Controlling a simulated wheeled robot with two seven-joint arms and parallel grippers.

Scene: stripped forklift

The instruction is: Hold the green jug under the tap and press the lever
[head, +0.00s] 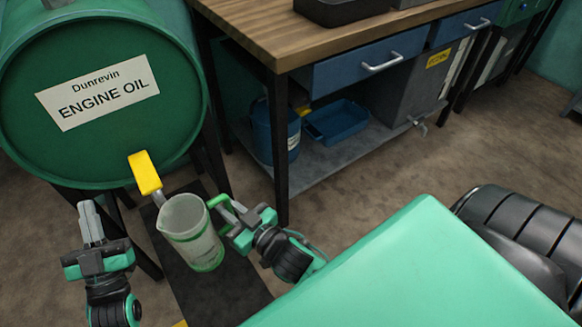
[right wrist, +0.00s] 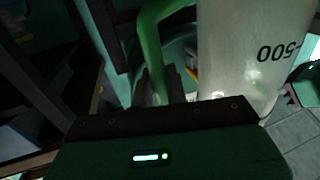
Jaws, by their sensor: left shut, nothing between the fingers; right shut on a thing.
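The jug (head: 188,235) is translucent with a green base band and green handle. It stands upright just below the yellow tap lever (head: 145,173) at the front of the green oil drum (head: 100,140). My right gripper (head: 226,212) is shut on the jug's handle from the right. The right wrist view shows the green handle (right wrist: 150,45) and the jug body (right wrist: 238,60) with the mark 500. My left gripper (head: 91,220) is shut and empty, left of the jug and below the lever, apart from both. The spout under the lever is mostly hidden.
A dark mat (head: 225,290) lies on the floor under the jug. A wooden-topped workbench (head: 275,35) with blue drawers stands to the right, its black leg (head: 280,150) near my right gripper. A blue canister (head: 270,130) and a blue tray (head: 337,122) sit on its lower shelf.

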